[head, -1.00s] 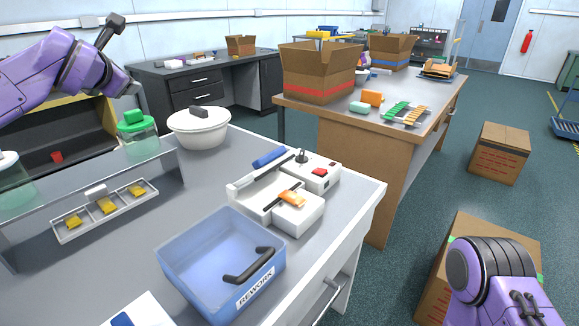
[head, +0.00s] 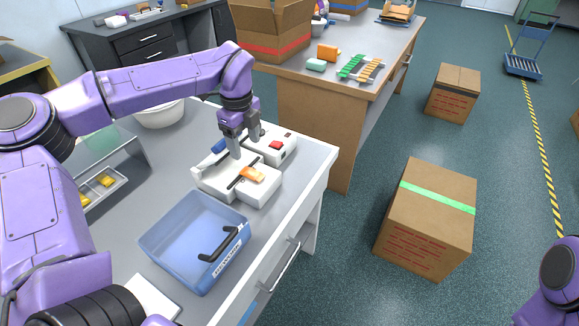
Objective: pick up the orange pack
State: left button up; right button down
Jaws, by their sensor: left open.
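A small orange pack (head: 252,174) lies on top of the white sealing machine (head: 262,190) near the right edge of the grey bench. My left gripper (head: 245,147) points down over the back of the machine, just behind the pack. Its two fingers are apart with nothing between them. It does not touch the pack; its exact height above the machine is hard to tell. A larger orange block (head: 328,53) sits on the far wooden table. Only a purple part of my right arm shows at the lower right edge; its gripper is out of view.
A blue bin (head: 165,262) marked REWORK, with a black handle, stands in front of the machine. A tray (head: 98,195) with yellow packs is at the left, partly behind my arm. A white pot (head: 160,113) stands behind my left forearm. Cardboard boxes (head: 425,215) are on the floor.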

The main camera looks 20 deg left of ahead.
aim_at(255, 174)
pick_arm(q)
jog(key=f+p, duration=0.1)
jog(key=f, duration=0.6)
jog(key=w+f+p, duration=0.1)
jog(key=f, duration=0.3)
jog(key=shift+w+d+f+p, duration=0.1)
jog(key=shift+d+p, duration=0.25)
jog(key=shift+d, duration=0.05)
jog(key=c, duration=1.2)
